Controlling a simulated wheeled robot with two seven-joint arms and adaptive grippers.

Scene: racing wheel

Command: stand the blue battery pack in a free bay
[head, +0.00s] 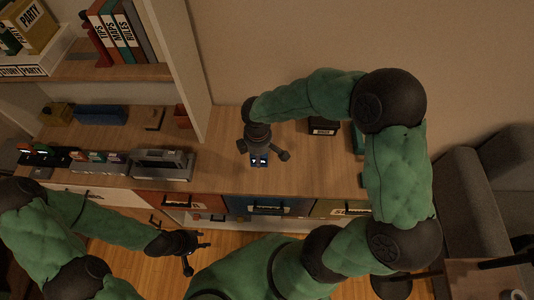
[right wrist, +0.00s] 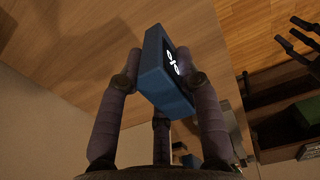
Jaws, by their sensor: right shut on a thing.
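The blue battery pack (head: 259,161) is held in my right gripper (head: 262,156) over the wooden counter, right of the grey dock. In the right wrist view the pack (right wrist: 164,78) sits between the fingers (right wrist: 163,78), with white marks on its dark face. The grey dock (head: 162,165) stands on the counter, with a dark opening along its top; I cannot tell its bays apart or which are free. My left gripper (head: 194,253) is empty, with its fingers apart, low in front of the counter.
Left of the dock stands a holder with several small coloured items (head: 97,160). A blue case (head: 101,114) lies farther back. A dark box (head: 324,126) stands behind on the right. Drawers (head: 268,206) run below the counter's front edge. The counter between dock and pack is clear.

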